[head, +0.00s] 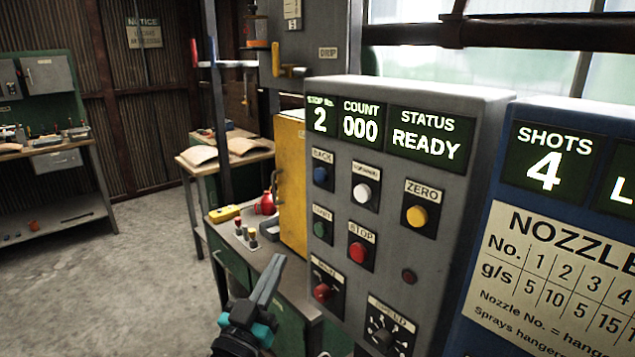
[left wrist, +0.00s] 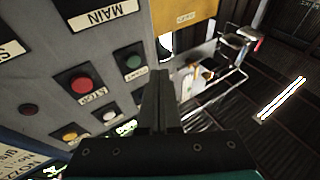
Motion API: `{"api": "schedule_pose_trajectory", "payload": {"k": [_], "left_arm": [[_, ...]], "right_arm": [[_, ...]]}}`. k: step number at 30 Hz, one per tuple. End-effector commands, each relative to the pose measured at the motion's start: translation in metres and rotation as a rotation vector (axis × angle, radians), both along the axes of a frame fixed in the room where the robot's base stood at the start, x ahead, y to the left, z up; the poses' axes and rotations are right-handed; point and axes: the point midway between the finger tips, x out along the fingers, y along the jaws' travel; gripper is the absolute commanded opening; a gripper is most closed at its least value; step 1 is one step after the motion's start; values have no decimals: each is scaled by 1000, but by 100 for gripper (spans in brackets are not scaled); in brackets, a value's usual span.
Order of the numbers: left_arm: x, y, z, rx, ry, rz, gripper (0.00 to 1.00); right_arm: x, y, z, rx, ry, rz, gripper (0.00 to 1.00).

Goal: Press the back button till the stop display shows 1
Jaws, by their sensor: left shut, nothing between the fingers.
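The blue back button (head: 321,175) sits under its BACK label at the upper left of the grey control panel (head: 400,265). The stop display (head: 320,115) on that panel reads 2. My left gripper (head: 278,262) is shut and empty, lower left of the back button and apart from it, in front of the bench. In the left wrist view the shut fingers (left wrist: 159,76) point along the panel's edge. The green start button (left wrist: 134,62) and red stop button (left wrist: 82,85) show there upside down. I cannot make out the back button in that view. My right gripper is not in view.
A white forward button (head: 362,192) and yellow zero button (head: 417,215) are close to the back button. The count display reads 000 and the status display READY. A blue nozzle panel (head: 478,300) stands at right. Small items lie on the bench left of the panel.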

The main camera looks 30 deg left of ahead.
Motion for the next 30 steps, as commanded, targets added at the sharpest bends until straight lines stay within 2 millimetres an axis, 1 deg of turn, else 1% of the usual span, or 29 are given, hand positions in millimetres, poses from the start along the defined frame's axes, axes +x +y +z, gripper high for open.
{"api": "schedule_pose_trajectory", "payload": {"k": [1,3,6,10,12,15,26,30], "left_arm": [[-5,1,27,4,-54,3,0],[-12,2,56,8,-118,6,0],[-22,3,91,11,-195,12,0],[-33,3,120,15,-262,14,0],[-36,3,128,15,-282,15,0],[-39,3,134,17,-297,16,0],[-38,3,134,17,-297,16,0],[-30,0,133,16,-298,16,0]], "right_arm": [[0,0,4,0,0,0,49],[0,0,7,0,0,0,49],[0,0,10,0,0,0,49],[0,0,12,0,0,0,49],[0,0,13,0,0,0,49],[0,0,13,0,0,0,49],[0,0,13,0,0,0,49],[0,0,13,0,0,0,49]]}}
